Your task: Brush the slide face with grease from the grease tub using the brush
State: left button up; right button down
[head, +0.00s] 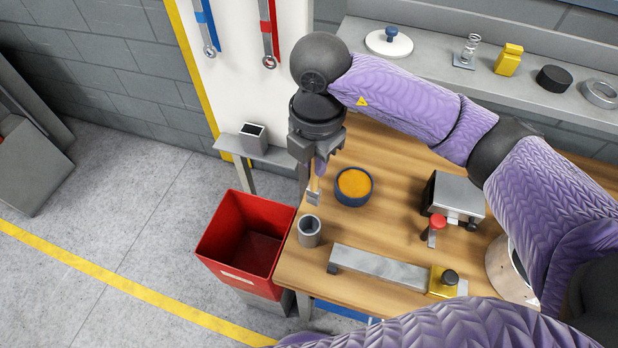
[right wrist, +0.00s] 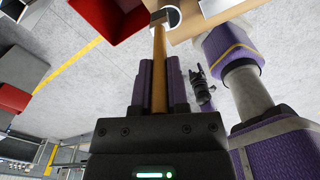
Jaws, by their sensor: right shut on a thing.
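My right gripper (head: 320,163) is shut on the wooden handle of the brush (head: 313,192), which hangs head down near the table's left edge. In the right wrist view the brush handle (right wrist: 159,70) stands between the two fingers, with its head at the top. The grease tub (head: 369,198), a round blue pot of orange grease, stands just right of the brush; the two look apart. A long grey slide bar (head: 378,266) lies near the table's front edge, with a yellow block at its right end. I cannot tell which surface is the slide face. My left gripper is out of view.
A grey cup (head: 309,232) stands at the table's left edge, below the brush. A grey machine block (head: 458,196) and a red-knobbed part (head: 437,224) are to the right. A red bin (head: 222,240) stands beside the table. Small parts line the back shelf (head: 440,65).

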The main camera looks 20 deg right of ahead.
jog(key=w+d+m+p, duration=0.4)
jog(key=w+d+m, duration=0.25)
jog(key=d, duration=0.45)
notch_tip(320, 180, down, 6)
jog(key=b, duration=0.6)
jog(key=shift+s, duration=0.3)
jog(key=shift+d+f+m, duration=0.1)
jog(key=shift+f+m, duration=0.05)
jog(key=shift+m, duration=0.1)
jog(key=shift+f, duration=0.2)
jog(key=shift+f+b, duration=0.15)
jog(key=shift+b, duration=0.15)
jog(key=shift+f, duration=0.1)
